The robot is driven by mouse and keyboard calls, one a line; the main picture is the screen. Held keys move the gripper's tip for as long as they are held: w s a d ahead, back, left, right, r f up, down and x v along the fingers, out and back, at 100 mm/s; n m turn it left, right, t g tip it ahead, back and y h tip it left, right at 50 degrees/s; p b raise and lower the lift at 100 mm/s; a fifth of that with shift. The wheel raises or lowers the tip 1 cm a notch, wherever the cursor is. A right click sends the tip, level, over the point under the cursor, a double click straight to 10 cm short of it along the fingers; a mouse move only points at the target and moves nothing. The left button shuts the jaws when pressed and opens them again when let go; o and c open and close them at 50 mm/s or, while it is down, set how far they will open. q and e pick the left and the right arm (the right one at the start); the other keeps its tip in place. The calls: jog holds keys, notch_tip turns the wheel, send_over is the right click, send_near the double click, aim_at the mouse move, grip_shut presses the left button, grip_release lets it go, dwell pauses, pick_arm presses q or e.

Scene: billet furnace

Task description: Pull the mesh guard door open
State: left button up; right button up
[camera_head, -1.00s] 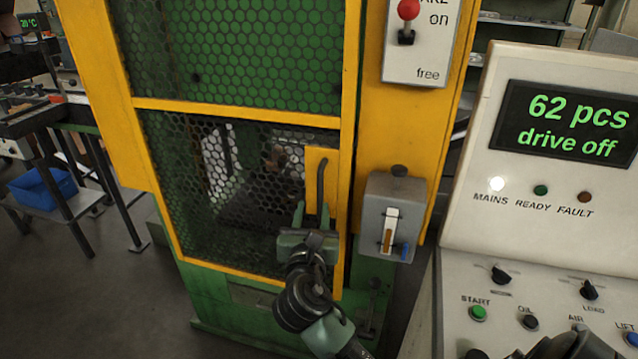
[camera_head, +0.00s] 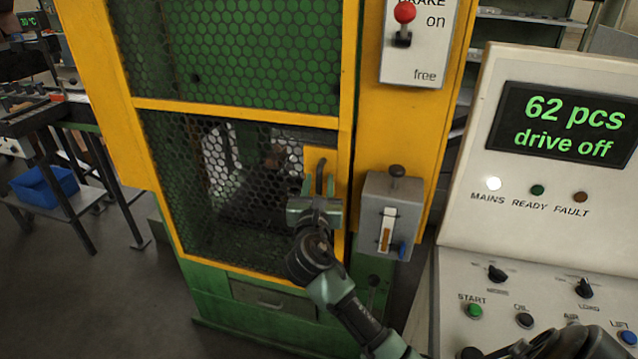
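The mesh guard door (camera_head: 232,185) is a black hexagonal mesh panel in a yellow frame on the green machine. It looks closed, flush with the frame around it. Its dark upright bar handle (camera_head: 321,172) sits on a yellow plate at the door's right side. My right gripper (camera_head: 318,187) is at the handle, with one finger on each side of it. The fingers look apart, with gaps beside the bar, so it seems open around the handle. The lower part of the handle is hidden by the gripper.
A grey box with a black knob (camera_head: 393,215) is mounted just right of the door. Above it is a brake plate with a red-knobbed lever (camera_head: 404,14). A control console (camera_head: 465,215) stands at the right. A table with a blue bin (camera_head: 45,187) stands left; floor between is clear.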

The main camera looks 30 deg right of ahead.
grip_shut()
dwell(1.2)
